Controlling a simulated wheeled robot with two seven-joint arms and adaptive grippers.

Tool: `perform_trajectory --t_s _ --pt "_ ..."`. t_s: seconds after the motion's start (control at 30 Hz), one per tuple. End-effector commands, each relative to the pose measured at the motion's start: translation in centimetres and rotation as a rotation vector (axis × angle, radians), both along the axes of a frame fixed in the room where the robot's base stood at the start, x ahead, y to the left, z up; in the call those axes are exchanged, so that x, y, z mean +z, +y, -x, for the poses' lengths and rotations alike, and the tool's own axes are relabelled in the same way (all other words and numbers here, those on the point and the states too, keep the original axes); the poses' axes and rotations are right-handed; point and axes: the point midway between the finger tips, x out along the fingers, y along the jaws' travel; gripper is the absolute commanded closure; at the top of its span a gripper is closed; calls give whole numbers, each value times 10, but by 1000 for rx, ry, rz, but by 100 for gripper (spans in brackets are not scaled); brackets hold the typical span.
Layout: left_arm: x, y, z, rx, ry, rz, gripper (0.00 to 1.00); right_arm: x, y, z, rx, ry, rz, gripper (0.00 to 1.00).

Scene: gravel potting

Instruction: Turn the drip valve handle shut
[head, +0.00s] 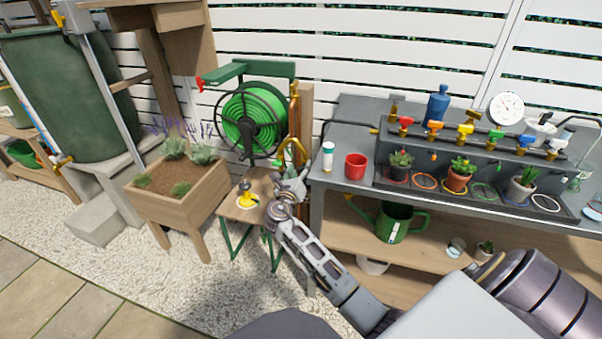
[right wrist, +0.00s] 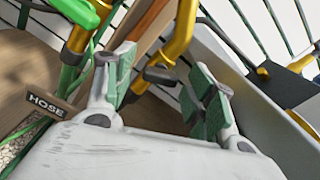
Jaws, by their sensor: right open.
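My right gripper (head: 291,174) is open at the brass pipework by the wooden post, left of the bench. In the right wrist view the green-padded fingers of the right gripper (right wrist: 165,88) are spread, with a dark fitting (right wrist: 160,75) on a brass pipe (right wrist: 177,42) showing beyond the gap. I cannot tell whether this fitting is the drip valve handle, or whether a finger touches it. In the head view the gripper partly hides the lower pipework. A curved yellow pipe (head: 284,148) rises just above it. My left gripper is not in view.
A green hose reel (head: 254,120) stands behind the gripper. A small stool (head: 232,208) holds a yellow item. The grey bench (head: 350,108) at right carries a red cup (head: 355,166), pots and coloured taps. A HOSE label (right wrist: 47,105) shows left of the fingers.

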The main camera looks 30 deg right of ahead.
Motion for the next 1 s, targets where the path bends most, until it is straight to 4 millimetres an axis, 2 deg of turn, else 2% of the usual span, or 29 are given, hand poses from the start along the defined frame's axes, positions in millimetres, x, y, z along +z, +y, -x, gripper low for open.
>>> perform_trajectory --t_s 0.3,0.67,1.0 --pt "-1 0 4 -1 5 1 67 0 -1 -1 0 1 -1 45" --pt "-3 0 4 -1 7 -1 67 0 -1 -1 0 1 -1 90" --pt "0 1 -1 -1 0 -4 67 0 -1 -1 0 -32 -30 90"
